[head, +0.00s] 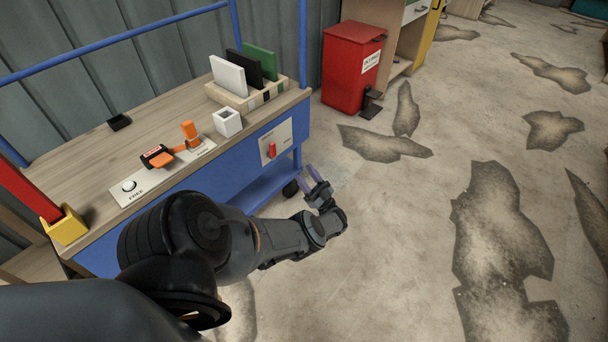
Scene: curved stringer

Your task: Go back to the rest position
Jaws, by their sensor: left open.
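My left arm reaches in from the lower left, past the front of the workbench (95,165). My left gripper (312,178) is open and empty, with its purple-tinted fingers apart. It is in front of the bench's right end, over the concrete floor, and touches nothing that I can see. My right gripper cannot be made out in the head view.
The bench carries an orange-handled device (160,157), a white square cup (227,122), a block rack (272,92) and a yellow holder (66,226). A red switch (272,150) is on its front. A red bin (352,65) stands behind. Open floor lies right.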

